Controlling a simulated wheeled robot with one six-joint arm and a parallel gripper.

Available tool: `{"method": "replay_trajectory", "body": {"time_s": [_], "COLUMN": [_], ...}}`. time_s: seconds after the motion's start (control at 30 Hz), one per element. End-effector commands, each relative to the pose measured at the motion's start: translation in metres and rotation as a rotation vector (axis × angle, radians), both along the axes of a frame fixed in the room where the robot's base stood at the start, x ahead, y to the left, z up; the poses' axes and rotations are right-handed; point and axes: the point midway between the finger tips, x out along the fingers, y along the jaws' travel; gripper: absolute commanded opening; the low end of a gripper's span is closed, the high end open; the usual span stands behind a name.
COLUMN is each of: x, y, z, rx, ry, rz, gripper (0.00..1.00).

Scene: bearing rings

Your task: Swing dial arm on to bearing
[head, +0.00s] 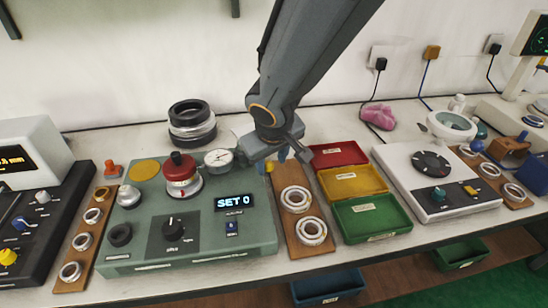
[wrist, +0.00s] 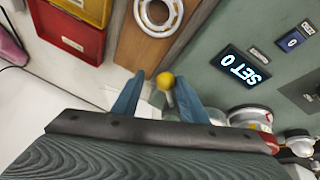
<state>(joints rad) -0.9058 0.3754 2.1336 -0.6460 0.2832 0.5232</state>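The green test station (head: 240,245) has a "SET 0" display (head: 235,202). The dial gauge (head: 219,159) has a round white face and sits beside the red-topped spindle (head: 182,170), around which a silver ring-like part shows; I cannot tell whether it is the bearing. A yellow ball knob on a short stem (wrist: 165,80), apparently the dial arm's handle, stands between my fingers. My gripper (wrist: 158,98) is open, with a blue finger on either side of the knob and gaps showing. In the head view my gripper (head: 276,160) is right of the dial, partly hiding the knob.
Two bearing rings lie on a wooden board (head: 318,247) right of the station. Red (head: 338,153), yellow (head: 352,181) and green (head: 372,218) bins stand beyond it. Dark stacked rings (head: 191,120) are behind the station. Another ring board (head: 75,255) is at left.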

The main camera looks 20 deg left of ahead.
Motion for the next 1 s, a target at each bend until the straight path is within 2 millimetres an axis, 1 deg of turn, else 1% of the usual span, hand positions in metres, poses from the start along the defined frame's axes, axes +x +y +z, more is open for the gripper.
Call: {"method": "replay_trajectory", "body": {"time_s": [0.07,0.37,0.47,0.57,0.8,1.0], "x": [0.001,-0.004,-0.005,-0.008,-0.02,-0.028], "y": [0.0,0.004,0.003,0.001,-0.007,-0.012], "z": [0.0,0.0,0.003,0.012,0.046,0.065], "rx": [0.001,0.001,0.002,0.003,0.004,0.002], "ry": [-0.001,0.001,0.0,-0.001,-0.001,-0.001], "rz": [-0.001,0.009,0.008,0.006,0.005,0.004], "gripper": [0.43,0.43,0.43,0.43,0.43,0.43]}}
